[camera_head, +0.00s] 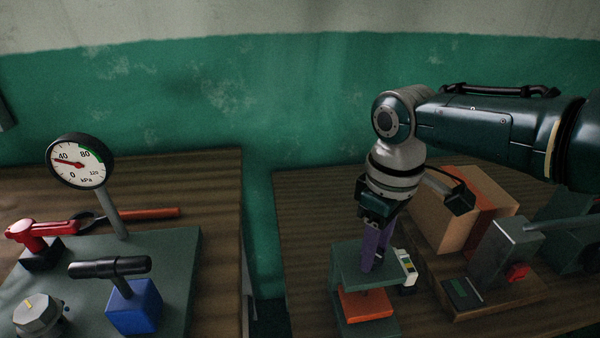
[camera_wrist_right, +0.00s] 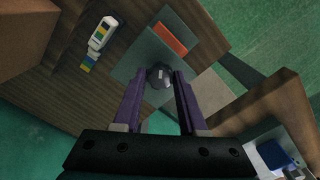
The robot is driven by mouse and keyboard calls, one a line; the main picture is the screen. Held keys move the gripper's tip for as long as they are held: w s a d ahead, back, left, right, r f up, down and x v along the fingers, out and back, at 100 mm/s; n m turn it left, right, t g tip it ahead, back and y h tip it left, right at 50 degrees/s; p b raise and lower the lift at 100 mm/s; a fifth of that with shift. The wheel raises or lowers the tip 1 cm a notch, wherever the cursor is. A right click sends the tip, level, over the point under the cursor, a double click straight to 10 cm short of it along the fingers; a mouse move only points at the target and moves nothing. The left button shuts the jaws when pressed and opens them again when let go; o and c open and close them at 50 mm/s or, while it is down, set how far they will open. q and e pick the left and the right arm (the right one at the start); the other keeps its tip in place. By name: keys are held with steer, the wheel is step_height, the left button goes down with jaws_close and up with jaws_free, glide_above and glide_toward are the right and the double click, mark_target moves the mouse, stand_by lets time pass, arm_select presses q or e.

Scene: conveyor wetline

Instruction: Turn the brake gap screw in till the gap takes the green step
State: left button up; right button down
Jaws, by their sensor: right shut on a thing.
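The grey-green brake frame (camera_head: 348,267) stands on the right-hand bench with an orange block (camera_head: 365,304) under its top plate. My right gripper (camera_head: 372,266) points down at that plate, its purple fingers shut on the brake gap screw. In the right wrist view the round grey screw head (camera_wrist_right: 159,76) sits between the fingertips (camera_wrist_right: 160,80). The white step gauge with coloured steps (camera_head: 406,268) is beside the frame, apart from the gripper. It also shows in the right wrist view (camera_wrist_right: 101,38), with green, yellow and blue bands. My left gripper is not in view.
A brown carton with a red band (camera_head: 446,215) and a grey machine block with a red part (camera_head: 500,252) stand right of the frame. On the left bench are a dial gauge (camera_head: 80,160), a red-handled tool (camera_head: 45,229) and a blue valve block (camera_head: 134,306). A gap separates the benches.

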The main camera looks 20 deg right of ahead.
steer(key=m+p, duration=0.1)
steer(key=m, duration=0.4)
steer(key=shift+r, duration=0.1)
steer(key=m+p, duration=0.1)
steer(key=m, duration=0.5)
stand_by(0.3)
steer(key=shift+c, duration=2.2)
jaws_free()
step_height(320, 180, up, 10)
steer(key=p, duration=0.7)
